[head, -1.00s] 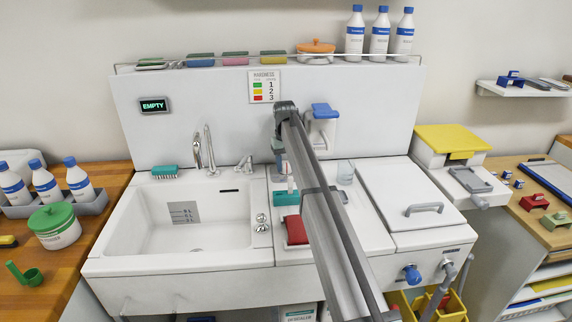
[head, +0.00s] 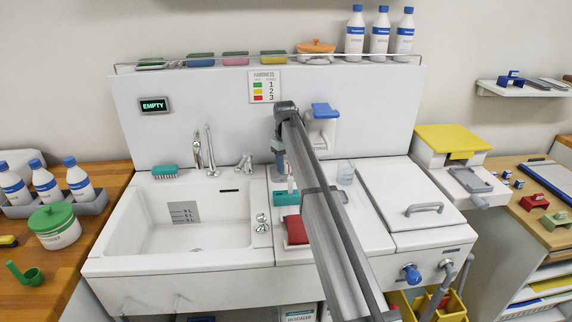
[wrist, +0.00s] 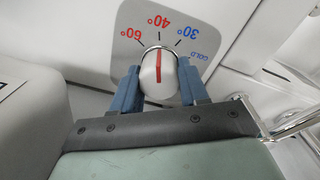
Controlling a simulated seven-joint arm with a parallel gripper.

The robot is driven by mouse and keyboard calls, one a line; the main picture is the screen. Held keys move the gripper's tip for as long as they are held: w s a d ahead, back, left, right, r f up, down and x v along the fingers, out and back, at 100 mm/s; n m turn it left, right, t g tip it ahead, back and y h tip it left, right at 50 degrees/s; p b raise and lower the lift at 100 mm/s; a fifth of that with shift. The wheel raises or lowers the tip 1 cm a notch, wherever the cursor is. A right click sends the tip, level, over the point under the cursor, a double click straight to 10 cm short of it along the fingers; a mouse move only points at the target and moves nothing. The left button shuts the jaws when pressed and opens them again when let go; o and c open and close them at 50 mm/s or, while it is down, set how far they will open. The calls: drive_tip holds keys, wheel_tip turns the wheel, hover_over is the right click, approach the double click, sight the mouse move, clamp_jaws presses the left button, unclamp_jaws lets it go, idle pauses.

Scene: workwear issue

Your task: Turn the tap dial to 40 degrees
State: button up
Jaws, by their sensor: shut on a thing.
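The tap dial (wrist: 158,80) is a white knob with a red pointer line, set in a grey scale plate (wrist: 140,20) in the wrist view. The scale reads 60° and 40° in red, 30° and COLD in blue. The red line points at the 40° mark, as near as I can tell. My gripper (wrist: 158,73) is shut on the dial, with one blue finger on each side of it.
The white sink basin (head: 140,235) with its curved tap (head: 210,150) lies to the left of my arm. A teal box (head: 286,198) and a red item (head: 296,230) are close by the arm. A lidded white unit (head: 400,190) stands to the right. The display (head: 154,105) reads EMPTY.

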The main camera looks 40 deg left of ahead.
sight(285, 163)
drive_tip(key=o, duration=1.1)
drive_tip(key=shift+c, duration=0.2)
wheel_tip(285, 163, up, 14)
drive_tip(key=shift+s, duration=0.2)
drive_tip(key=shift+f, duration=0.1)
